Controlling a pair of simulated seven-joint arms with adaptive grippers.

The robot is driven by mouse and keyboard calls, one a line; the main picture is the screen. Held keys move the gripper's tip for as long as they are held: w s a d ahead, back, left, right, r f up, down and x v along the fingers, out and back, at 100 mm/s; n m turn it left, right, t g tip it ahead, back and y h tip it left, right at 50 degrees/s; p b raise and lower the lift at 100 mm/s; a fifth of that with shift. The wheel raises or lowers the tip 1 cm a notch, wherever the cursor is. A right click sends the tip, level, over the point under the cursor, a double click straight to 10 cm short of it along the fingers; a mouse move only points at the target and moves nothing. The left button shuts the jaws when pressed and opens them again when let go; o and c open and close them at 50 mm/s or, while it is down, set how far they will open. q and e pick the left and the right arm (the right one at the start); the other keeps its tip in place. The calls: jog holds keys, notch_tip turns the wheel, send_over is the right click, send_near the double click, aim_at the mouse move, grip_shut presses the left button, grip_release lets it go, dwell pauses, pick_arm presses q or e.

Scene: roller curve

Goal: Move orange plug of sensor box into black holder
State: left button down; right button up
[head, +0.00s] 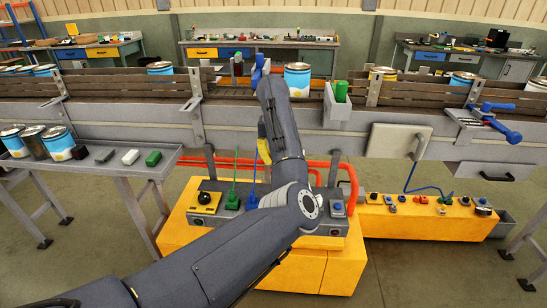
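The yellow box with a grey top panel (185,232), which looks like the sensor box, stands below the conveyor. A green plug (232,198) and a blue plug (251,202) stand upright on its panel. A curved orange-red piece (352,190) rises at its right end; I cannot tell whether it is the orange plug or a cable. A dark upright piece (237,68) on the conveyor edge may be the black holder; a blue piece beside it is partly covered by my arm. My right gripper is out of view.
A green plug (340,91) sits in a grey holder (336,113) on the conveyor. Cans, including one can (297,79), stand along it. A blue-handled clamp (494,118) projects at right. A side table (115,168) at left holds cans and small blocks.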

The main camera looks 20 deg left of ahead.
pick_arm(q)
notch_tip(320, 180, down, 12)
jog(key=shift+r, duration=0.2)
dwell(2.8)
dwell(0.4)
